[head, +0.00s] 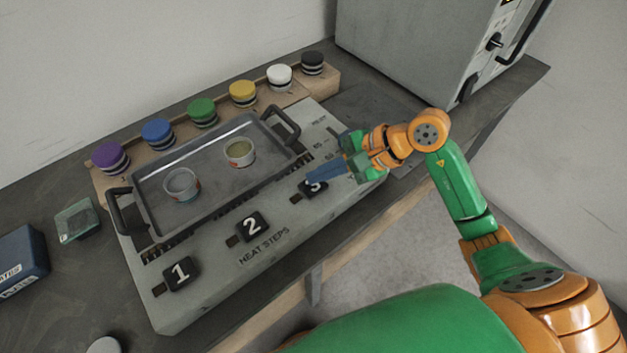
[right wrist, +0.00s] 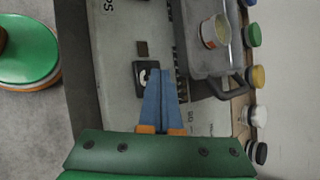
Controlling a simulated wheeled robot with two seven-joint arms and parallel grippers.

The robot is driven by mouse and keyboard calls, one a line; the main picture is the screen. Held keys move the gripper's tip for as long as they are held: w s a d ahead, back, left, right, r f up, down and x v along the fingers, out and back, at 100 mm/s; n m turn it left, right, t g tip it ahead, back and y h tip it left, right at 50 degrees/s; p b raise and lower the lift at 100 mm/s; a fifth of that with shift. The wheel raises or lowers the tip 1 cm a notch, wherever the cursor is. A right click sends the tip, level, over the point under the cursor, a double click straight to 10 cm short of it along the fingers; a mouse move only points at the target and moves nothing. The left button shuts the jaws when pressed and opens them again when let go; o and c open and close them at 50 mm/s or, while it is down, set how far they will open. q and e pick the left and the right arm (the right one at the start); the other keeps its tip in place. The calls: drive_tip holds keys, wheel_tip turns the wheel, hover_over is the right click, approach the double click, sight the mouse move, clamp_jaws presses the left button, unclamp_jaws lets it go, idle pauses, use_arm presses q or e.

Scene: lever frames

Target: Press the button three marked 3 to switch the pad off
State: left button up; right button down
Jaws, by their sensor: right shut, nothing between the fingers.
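The button marked 3 (head: 312,188) is a black square key at the right end of the row on the grey heating pad (head: 205,290). My right gripper (head: 312,178) is shut and empty, its blue fingertips over the far part of this button. In the right wrist view the fingertips (right wrist: 160,72) overlap the button's edge (right wrist: 141,78) and partly hide its digit. I cannot tell whether they touch or press it. Buttons 1 (head: 181,273) and 2 (head: 251,226) are in the same row. My left gripper is not in view.
A grey tray (head: 152,211) with two small cups (head: 181,184) sits on the pad. Several coloured round knobs (head: 158,133) line a wooden strip behind. A large grey box (head: 400,45) stands at the back right. A blue box (head: 22,262) stands at the left.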

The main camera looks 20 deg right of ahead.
sight(320, 184)
drive_tip(key=shift+r, duration=0.45)
wheel_tip(320, 184, up, 6)
drive_tip(key=p, duration=0.3)
